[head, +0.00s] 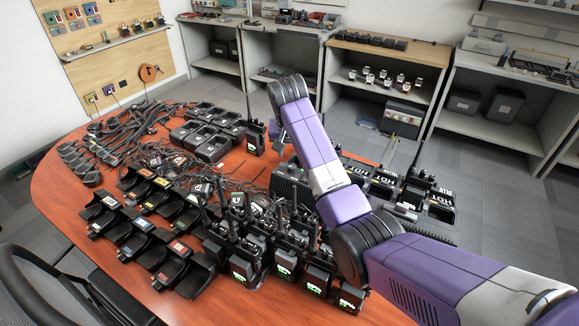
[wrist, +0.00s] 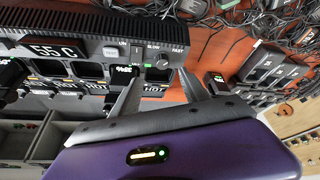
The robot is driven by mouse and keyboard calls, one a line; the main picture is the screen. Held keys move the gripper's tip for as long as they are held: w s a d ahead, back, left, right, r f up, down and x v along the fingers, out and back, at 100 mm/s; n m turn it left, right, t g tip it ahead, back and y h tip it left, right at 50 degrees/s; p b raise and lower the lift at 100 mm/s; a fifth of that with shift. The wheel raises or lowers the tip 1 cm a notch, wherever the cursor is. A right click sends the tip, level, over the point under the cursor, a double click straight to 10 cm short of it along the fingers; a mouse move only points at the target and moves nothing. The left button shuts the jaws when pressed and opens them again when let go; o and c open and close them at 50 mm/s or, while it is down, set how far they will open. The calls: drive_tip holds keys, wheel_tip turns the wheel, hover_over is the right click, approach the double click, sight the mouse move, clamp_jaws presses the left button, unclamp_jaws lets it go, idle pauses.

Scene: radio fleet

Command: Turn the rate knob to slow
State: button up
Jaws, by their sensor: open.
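The rate knob (wrist: 163,63) is a small round dark knob on the charger's front panel in the wrist view, near the SLOW and FAST labels. A green light glows just left of it. The charger (wrist: 90,25) is a long dark box with a lit number display (wrist: 55,50); its ribbed body (head: 291,184) shows partly behind my arm in the head view. My gripper (wrist: 160,84) is open and empty, its two fingers spread toward the panel on either side of the knob in the picture. I cannot tell whether they touch it. In the head view my arm hides the knob.
The wooden table (head: 60,205) is crowded with empty charging cradles (head: 135,243), upright radios (head: 285,262), speaker microphones (head: 90,160) and tangled cables. Several radios in labelled slots (head: 385,185) stand right of my arm. Open floor lies before the shelves (head: 385,90).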

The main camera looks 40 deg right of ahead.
sight(292, 166)
drive_tip(key=x, duration=1)
drive_tip(key=shift+w+r+b, duration=0.15)
drive_tip(key=shift+w+b, duration=0.2)
clamp_jaws()
